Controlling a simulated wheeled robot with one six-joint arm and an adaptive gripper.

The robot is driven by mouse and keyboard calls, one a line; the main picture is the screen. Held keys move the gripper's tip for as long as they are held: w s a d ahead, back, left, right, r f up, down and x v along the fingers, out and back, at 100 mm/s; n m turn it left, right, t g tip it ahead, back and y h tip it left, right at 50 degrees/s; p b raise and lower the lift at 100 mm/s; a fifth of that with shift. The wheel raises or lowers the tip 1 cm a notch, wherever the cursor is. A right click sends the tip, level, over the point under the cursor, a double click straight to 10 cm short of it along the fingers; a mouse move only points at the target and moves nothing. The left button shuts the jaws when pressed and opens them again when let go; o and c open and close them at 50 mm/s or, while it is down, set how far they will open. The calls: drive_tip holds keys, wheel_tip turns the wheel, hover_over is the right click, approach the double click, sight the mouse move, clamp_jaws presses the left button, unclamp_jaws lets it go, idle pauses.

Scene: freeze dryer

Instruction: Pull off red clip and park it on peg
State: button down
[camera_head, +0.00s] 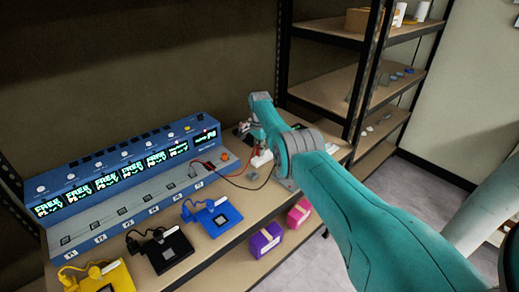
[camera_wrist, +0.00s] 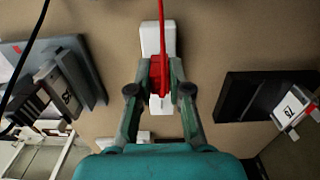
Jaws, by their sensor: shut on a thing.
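The red clip (camera_wrist: 160,72) is between the fingers of my gripper (camera_wrist: 160,80) in the wrist view, with its red lead running up out of the frame. My gripper is shut on it. A white block (camera_wrist: 152,38) lies directly beneath the clip; I cannot tell whether the two touch. In the head view my gripper (camera_head: 257,142) is low over the white block (camera_head: 261,158), at the right part of the bench, and the clip is too small to make out. I cannot make out the peg for certain in either view.
A blue instrument rack (camera_head: 130,185) with several lit displays stands left on the bench. Red and black leads run from its right end. Yellow (camera_head: 100,275), black (camera_head: 168,250) and blue (camera_head: 212,214) devices stand in front. In the wrist view dark devices flank the gripper on both sides.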

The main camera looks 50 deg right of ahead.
drive_tip(key=shift+f, duration=0.6)
drive_tip(key=c, duration=1)
unclamp_jaws()
drive_tip(key=shift+r, duration=0.1)
drive_tip(key=shift+r, duration=0.7)
wheel_tip(320, 180, up, 10)
drive_tip(key=shift+r, duration=0.25)
drive_tip(key=shift+s, duration=0.1)
